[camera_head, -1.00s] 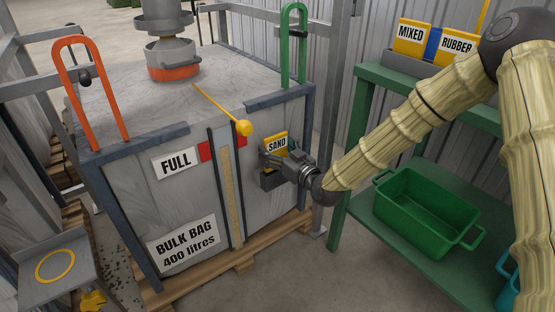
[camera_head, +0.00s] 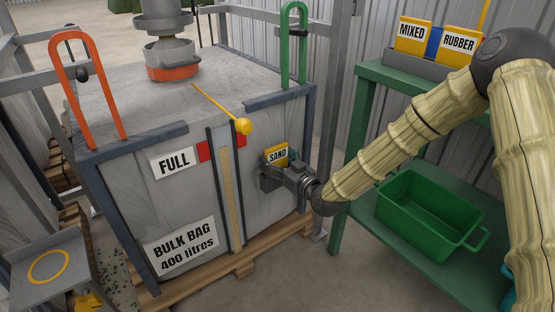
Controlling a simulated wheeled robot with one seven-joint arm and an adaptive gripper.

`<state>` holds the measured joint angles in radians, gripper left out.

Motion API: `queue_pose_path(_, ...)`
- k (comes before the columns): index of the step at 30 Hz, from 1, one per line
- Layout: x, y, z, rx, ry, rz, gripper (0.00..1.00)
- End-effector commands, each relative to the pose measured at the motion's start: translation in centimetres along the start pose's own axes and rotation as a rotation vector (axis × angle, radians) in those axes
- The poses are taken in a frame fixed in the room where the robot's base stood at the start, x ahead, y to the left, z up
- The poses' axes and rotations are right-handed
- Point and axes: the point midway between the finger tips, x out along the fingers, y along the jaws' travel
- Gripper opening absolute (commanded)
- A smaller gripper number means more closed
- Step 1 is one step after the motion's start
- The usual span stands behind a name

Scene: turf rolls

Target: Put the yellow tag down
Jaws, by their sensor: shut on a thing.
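The yellow tag (camera_head: 277,154) reads SAND on a white label. It is upright against the front face of the grey bulk bag container (camera_head: 275,115), right of the sight strip. My gripper (camera_head: 270,178) reaches in from the right and is shut on the tag's lower part. A dark grey holder (camera_head: 262,182) shows beside the fingers, low on the tag. The fingers and holder overlap, so I cannot tell whether the tag's bottom edge is inside the holder.
A green bench (camera_head: 345,190) stands at the right, with a green crate (camera_head: 425,222) on its lower shelf and MIXED (camera_head: 411,36) and RUBBER (camera_head: 460,42) tags on top. A yellow-knobbed rod (camera_head: 243,126) juts out above the tag. A small grey stand (camera_head: 50,268) is lower left.

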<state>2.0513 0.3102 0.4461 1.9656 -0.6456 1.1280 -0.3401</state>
Motion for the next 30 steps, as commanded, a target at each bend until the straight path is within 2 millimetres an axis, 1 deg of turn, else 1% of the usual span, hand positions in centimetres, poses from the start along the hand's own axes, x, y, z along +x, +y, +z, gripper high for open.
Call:
queue_pose_path(8,0.0,0.0,0.4,0.0,0.001,0.0,0.5)
queue_pose_path(9,0.0,0.0,0.4,0.0,0.0,0.0,0.79)
queue_pose_path(12,0.0,0.0,0.4,0.0,0.0,0.0,0.95)
queue_pose_path(23,0.0,0.0,0.4,0.0,0.0,0.0,0.95)
queue_pose_path(26,0.0,0.0,-0.2,0.0,0.0,0.0,0.95)
queue_pose_path(28,0.0,0.0,-0.9,0.0,0.001,0.001,0.95)
queue_pose_path(29,-0.1,0.0,-1.1,0.001,0.0,0.001,0.95)
queue_pose_path(30,-0.9,0.0,-0.9,0.001,-0.002,0.001,0.95)
